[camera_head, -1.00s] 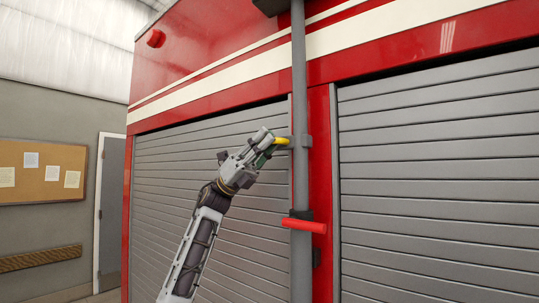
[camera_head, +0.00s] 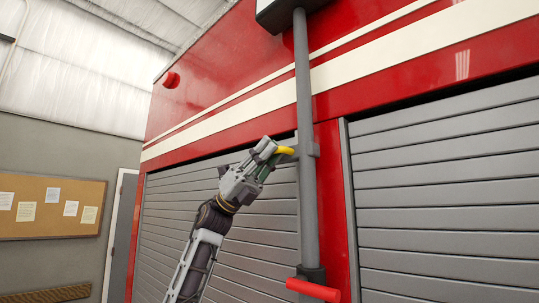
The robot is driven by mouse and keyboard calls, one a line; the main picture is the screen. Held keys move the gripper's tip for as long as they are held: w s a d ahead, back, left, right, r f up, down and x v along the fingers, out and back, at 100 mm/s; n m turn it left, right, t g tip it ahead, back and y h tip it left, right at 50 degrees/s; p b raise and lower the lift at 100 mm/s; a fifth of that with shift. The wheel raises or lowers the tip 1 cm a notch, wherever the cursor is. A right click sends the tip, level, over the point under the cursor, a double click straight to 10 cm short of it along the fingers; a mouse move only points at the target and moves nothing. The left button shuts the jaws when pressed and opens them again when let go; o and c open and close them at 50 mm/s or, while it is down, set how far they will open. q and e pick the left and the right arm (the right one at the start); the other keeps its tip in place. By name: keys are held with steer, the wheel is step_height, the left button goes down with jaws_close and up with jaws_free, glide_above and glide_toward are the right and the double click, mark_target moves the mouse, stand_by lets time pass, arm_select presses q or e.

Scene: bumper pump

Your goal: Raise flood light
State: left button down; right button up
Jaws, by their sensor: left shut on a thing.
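The flood light's grey pole (camera_head: 305,90) runs upright along the side of the red truck. The underside of the flood light head (camera_head: 280,10) shows at the top edge, cut off by the frame. A yellow handle (camera_head: 285,151) sticks out to the left from a grey collar (camera_head: 312,149) on the pole. A red handle (camera_head: 313,289) sits on a dark clamp lower on the pole. My left gripper (camera_head: 272,156) is shut on the yellow handle, its arm reaching up from below. My right gripper is not in view.
The red truck (camera_head: 225,65) with a white stripe has grey roller shutters (camera_head: 440,180) on both sides of the pole. A cork board (camera_head: 50,206) hangs on the wall at left, beside a door frame. The space left of my arm looks clear.

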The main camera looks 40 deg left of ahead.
arm_select(q)
steer(key=c, duration=1.7)
jaws_free()
steer(key=shift+v, duration=6.05)
steer(key=shift+w, duration=0.1)
